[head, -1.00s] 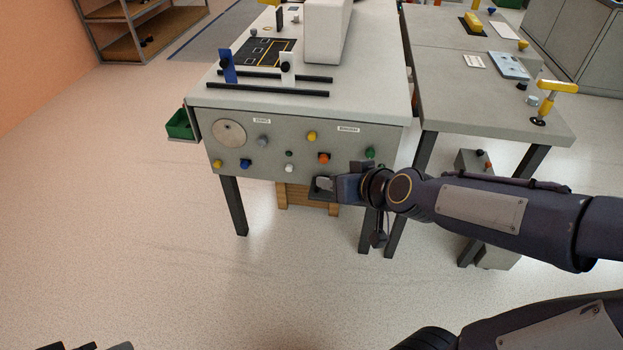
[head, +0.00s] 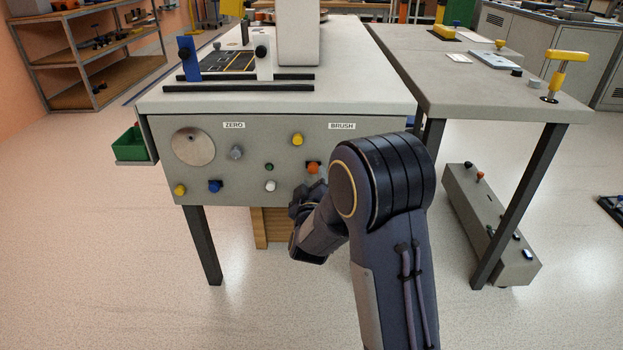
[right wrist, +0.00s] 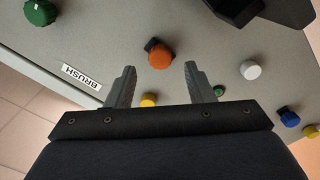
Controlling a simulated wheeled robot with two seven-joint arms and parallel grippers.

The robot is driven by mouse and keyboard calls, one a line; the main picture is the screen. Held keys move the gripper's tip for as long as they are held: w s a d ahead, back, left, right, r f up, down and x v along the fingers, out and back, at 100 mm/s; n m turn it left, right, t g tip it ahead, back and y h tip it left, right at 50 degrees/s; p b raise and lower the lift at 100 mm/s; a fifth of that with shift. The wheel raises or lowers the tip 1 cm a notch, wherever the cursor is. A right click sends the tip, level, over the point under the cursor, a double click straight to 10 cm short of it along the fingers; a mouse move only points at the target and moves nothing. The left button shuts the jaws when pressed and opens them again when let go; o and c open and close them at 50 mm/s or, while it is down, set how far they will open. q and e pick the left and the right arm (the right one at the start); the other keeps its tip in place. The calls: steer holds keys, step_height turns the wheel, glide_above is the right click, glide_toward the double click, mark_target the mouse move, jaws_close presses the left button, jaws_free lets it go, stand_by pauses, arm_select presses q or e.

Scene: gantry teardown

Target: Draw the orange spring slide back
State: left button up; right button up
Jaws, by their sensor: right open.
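The orange slide knob (head: 313,168) sits on a small dark base on the grey front panel (head: 222,189), below the BRUSH label. My right gripper (head: 303,190) is just in front of the panel, below the orange knob, partly hidden by my own arm. In the right wrist view the orange knob (right wrist: 160,55) is just beyond the tips of my right gripper (right wrist: 160,68), centred between the open fingers. The fingers are empty. I see no contact with the knob. My left gripper is not in view.
Close to the orange knob are a white knob (head: 270,185), a small green knob (head: 269,167) and a yellow knob (head: 297,139). A grey knob (head: 236,152) and a blue knob (head: 214,186) are further left. A second table (head: 490,95) stands at the right.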

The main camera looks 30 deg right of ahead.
mark_target(313, 171)
steer(key=shift+b+x, duration=0.45)
steer(key=shift+x, duration=1.5)
jaws_close()
